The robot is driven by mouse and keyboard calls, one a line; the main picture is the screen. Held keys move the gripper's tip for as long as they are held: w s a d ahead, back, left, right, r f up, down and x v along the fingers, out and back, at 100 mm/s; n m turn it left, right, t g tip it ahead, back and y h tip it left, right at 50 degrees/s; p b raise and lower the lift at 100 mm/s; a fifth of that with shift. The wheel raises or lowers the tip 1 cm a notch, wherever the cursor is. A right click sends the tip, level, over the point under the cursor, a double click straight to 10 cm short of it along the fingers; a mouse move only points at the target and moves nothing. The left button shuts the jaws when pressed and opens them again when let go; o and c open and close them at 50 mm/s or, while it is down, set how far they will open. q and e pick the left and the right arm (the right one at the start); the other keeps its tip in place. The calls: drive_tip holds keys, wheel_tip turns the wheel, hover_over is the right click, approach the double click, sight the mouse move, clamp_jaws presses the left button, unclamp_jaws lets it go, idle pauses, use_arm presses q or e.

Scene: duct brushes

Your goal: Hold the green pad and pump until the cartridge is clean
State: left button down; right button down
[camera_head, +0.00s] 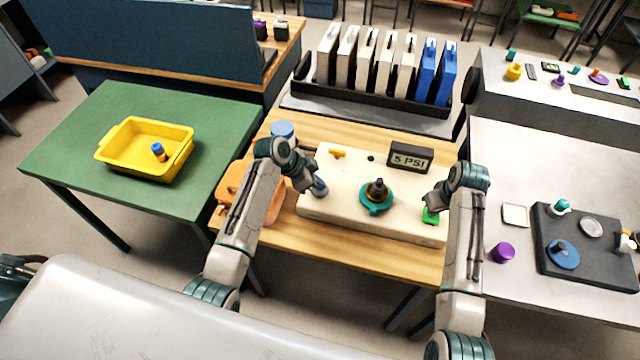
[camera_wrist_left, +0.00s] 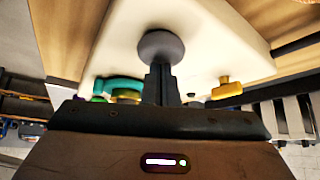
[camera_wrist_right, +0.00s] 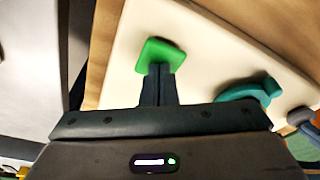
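A cream board (camera_head: 330,165) on the wooden table carries the green pad (camera_head: 431,215), a round grey-blue pump knob (camera_head: 320,187) and a dark cartridge (camera_head: 377,188) in a teal ring. A display (camera_head: 410,158) behind it reads 5 PSI. My right gripper (camera_head: 432,204) is shut, fingertips at the green pad; the pad also shows in the right wrist view (camera_wrist_right: 160,54). My left gripper (camera_head: 314,184) is shut, fingertips at the pump knob, seen in the left wrist view (camera_wrist_left: 161,46). Whether either presses down I cannot tell. Dirt in the cartridge is too small to judge.
A yellow tray (camera_head: 130,160) with a small blue-and-orange item stands on the green table at left. A rack of white and blue cases (camera_head: 390,65) stands behind the board. An orange item (camera_head: 245,190) lies left of it. A dark tray (camera_head: 585,270) is at right.

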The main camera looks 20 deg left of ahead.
use_arm(q)
drive_tip(key=shift+r, duration=1.05)
drive_tip(key=shift+f, duration=0.15)
idle(0.5)
drive_tip(key=shift+f, duration=0.95)
drive_tip(key=shift+r, duration=1.1)
drive_tip(key=shift+f, duration=0.1)
